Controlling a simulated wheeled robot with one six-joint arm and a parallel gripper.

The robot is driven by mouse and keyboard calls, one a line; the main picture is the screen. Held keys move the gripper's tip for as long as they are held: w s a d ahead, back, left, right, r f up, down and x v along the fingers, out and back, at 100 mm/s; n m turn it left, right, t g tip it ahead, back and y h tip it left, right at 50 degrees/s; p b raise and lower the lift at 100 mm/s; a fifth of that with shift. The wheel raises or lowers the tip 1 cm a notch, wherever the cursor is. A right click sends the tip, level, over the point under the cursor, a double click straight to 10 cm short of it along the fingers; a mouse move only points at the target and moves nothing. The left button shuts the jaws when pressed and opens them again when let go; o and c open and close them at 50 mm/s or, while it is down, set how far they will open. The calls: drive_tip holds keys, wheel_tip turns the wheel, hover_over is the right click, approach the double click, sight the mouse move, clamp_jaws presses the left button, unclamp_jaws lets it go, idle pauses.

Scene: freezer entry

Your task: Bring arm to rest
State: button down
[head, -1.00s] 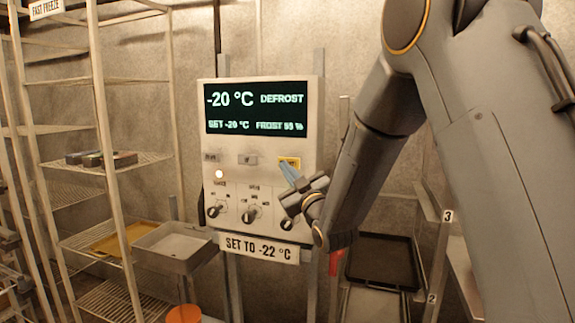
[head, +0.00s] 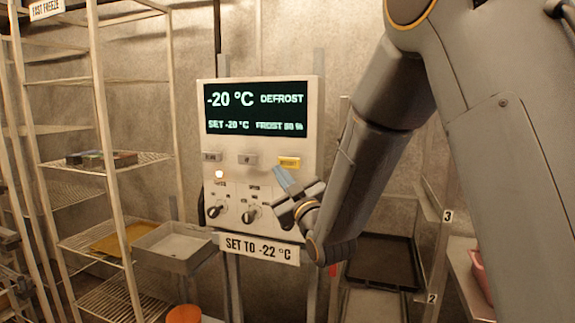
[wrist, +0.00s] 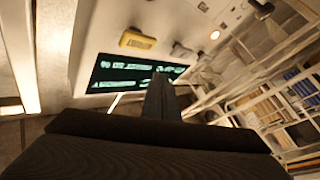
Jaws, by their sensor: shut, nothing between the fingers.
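In the wrist view my gripper's dark fingers (wrist: 162,98) point toward the panel's screen (wrist: 112,72). The screen (head: 256,107) reads -20 °C, DEFROST, SET -20 °C.
A SET TO -22 °C sign (head: 258,249) hangs under the panel. A wire rack (head: 110,168) with a grey tray (head: 172,247) stands at left. A dark tray (head: 385,262) sits in a rack at right. An orange container (head: 184,314) is at the bottom.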

drive_tip(key=s+d+f+m+g+h, duration=0.35)
drive_tip(key=d+f, duration=0.25)
drive_tip(key=f, duration=0.3)
drive_tip(key=s+d+f+m+g+h, duration=0.2)
drive_tip(key=s+d+f+g+h, duration=0.1)
drive_tip(key=d+f+g, duration=0.4)
drive_tip(key=s+d+f+m+g, duration=0.1)
drive_tip(key=s+d+f+g, duration=0.1)
drive_tip(key=s, duration=0.6)
drive_tip(key=s+d+f+m+g+h, duration=0.1)
drive_tip(key=s+d+f+m+g, duration=0.1)
drive_tip(key=s+f, duration=0.3)
drive_tip(key=s+d+f+m+g+h, duration=0.1)
drive_tip(key=s+d+f+g, duration=0.1)
drive_tip(key=s, duration=0.9)
drive_tip(key=shift+d+f+m+g, duration=0.2)
drive_tip(key=shift+f+m+g, duration=0.15)
drive_tip(key=shift+f+g, duration=0.45)
